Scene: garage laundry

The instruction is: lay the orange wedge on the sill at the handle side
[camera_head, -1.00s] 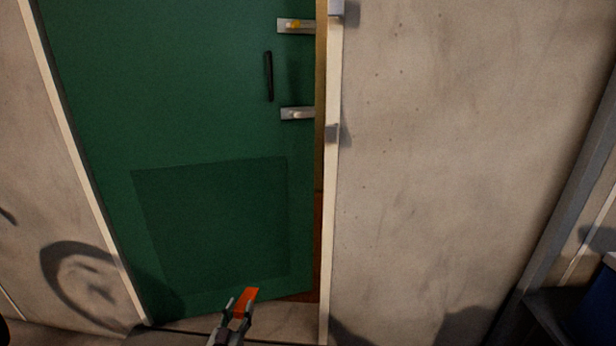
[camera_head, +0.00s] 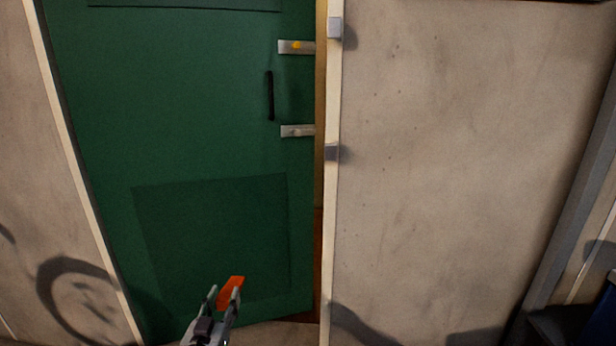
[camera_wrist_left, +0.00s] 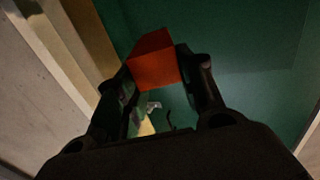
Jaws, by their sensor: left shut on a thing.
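The orange wedge (camera_head: 231,291) is held between the fingers of my left gripper (camera_head: 225,298), low in front of the green door (camera_head: 190,130) in the head view. In the left wrist view the wedge (camera_wrist_left: 152,62) sits between the two dark fingertips (camera_wrist_left: 153,72), with green door behind it. The sill (camera_head: 290,334) shows as a pale strip below the door at the bottom edge, mostly out of frame. The black handle (camera_head: 270,96) is on the door's right side. The wedge is apart from the sill. My right gripper is not in view.
The door stands slightly open, with a narrow gap (camera_head: 318,250) at its right edge. Two latch plates (camera_head: 297,47) sit above and below the handle. The cream door frame (camera_head: 332,220) and a bare wall (camera_head: 450,150) are to the right. Dark blue furniture (camera_head: 595,310) stands at lower right.

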